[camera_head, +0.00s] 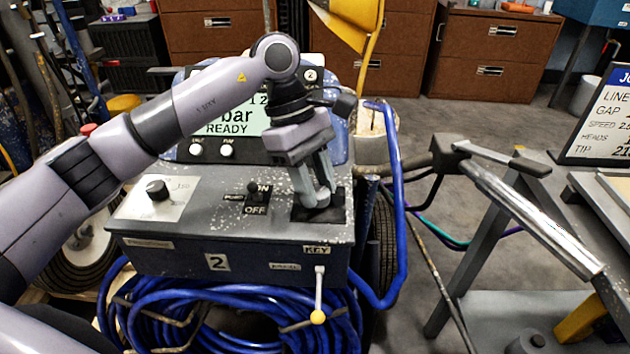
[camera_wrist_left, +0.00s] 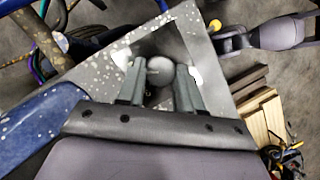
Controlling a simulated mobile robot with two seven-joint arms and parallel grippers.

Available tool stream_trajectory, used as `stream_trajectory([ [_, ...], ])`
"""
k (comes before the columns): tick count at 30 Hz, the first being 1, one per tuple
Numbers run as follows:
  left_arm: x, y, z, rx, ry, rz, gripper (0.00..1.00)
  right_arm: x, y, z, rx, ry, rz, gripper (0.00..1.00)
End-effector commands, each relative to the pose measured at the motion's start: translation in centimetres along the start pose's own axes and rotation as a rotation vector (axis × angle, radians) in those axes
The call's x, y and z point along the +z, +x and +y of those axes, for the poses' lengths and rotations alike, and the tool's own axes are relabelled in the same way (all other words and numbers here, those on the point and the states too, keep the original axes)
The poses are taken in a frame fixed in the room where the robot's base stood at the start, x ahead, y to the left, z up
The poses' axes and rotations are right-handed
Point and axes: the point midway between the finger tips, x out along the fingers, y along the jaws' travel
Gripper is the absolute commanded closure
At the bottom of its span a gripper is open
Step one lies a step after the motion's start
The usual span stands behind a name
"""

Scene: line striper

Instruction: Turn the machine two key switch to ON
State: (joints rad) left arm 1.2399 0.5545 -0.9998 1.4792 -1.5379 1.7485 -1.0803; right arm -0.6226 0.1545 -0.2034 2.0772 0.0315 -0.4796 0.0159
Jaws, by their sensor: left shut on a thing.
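The machine two control box (camera_head: 230,246) is a speckled grey box with a "2" on its front. The key switch plate (camera_head: 338,213) is a black square on the right of its top, above the "KEY" label (camera_head: 317,250). My left gripper (camera_head: 322,198) reaches down onto this plate and is shut on the key switch's rounded grey knob. In the left wrist view the knob (camera_wrist_left: 160,71) sits between the two fingers. The fingers hide part of the switch, and I cannot read its position.
Left of the gripper are a toggle (camera_head: 252,188) marked ON and OFF and a black dial (camera_head: 157,190). A display (camera_head: 232,118) reading "bar READY" stands behind. A yellow-tipped lever (camera_head: 318,316) hangs in front, near a coiled blue hose (camera_head: 225,318). A blue tube rises at the right.

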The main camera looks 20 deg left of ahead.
Motion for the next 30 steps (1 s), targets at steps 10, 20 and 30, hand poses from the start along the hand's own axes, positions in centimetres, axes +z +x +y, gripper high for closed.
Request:
stream_trajectory([
  [10, 0.0, -0.1, 0.0, 0.001, 0.000, 0.000, 0.39, 0.0, 0.0, 0.0, 0.001, 0.003, 0.000, 0.00],
  [20, 0.0, -1.4, 0.1, 0.004, -0.001, 0.000, 0.39, 0.0, -0.2, 0.1, 0.004, 0.007, -0.003, 0.00],
  [30, 0.0, -6.5, 0.0, 0.003, -0.001, 0.001, 0.39, 0.4, -0.6, 0.5, 0.014, 0.016, -0.016, 0.00],
])
